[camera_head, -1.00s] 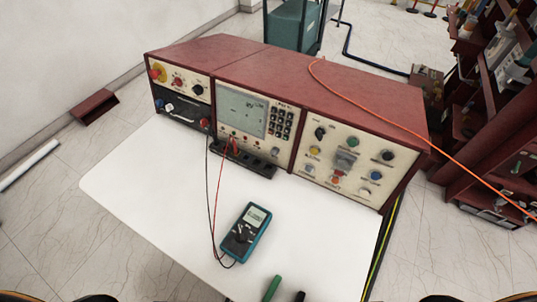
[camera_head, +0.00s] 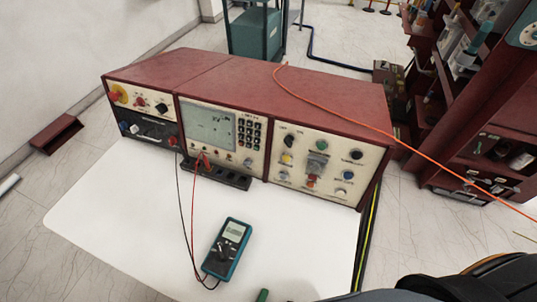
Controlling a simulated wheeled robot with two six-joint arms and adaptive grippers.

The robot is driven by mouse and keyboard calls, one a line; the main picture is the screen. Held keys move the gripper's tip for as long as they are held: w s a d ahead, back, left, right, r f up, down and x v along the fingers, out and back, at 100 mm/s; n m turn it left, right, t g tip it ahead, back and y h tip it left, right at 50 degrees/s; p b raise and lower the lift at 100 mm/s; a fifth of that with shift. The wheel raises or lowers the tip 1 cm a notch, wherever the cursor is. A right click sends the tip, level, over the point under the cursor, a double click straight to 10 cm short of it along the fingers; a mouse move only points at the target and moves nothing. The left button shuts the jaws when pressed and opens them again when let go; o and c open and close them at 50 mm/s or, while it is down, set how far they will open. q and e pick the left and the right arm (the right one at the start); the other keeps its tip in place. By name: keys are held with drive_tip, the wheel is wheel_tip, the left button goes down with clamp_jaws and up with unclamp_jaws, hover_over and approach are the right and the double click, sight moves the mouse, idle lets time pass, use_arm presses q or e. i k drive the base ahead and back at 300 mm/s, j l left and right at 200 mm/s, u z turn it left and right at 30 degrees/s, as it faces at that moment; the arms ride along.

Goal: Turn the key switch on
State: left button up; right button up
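A long dark red test console (camera_head: 235,75) stands at the back of a white table. Its cream right panel (camera_head: 322,165) carries several coloured buttons, a grey block in the middle and a black knob (camera_head: 289,141) at upper left. Its left panel has a red-and-yellow knob (camera_head: 118,94), a small red control (camera_head: 139,101) and a black knob (camera_head: 162,107). I cannot tell which control is the key switch, nor its position. Neither gripper is in view; a dark rounded part, likely of my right arm, fills the lower right corner.
A teal multimeter (camera_head: 227,250) lies on the white table (camera_head: 110,215), with red and black leads running to the console's middle section. A green handle (camera_head: 262,295) shows at the bottom edge. An orange cable (camera_head: 345,115) crosses the console top towards red shelves (camera_head: 470,130) at right.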

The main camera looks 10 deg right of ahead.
sight(290, 139)
drive_tip(key=k+j, duration=0.15)
drive_tip(key=j, duration=0.2)
drive_tip(key=k+j, duration=0.2)
drive_tip(key=j, duration=0.15)
drive_tip(key=k+j, duration=0.15)
drive_tip(key=j, duration=0.2)
drive_tip(key=u, duration=0.05)
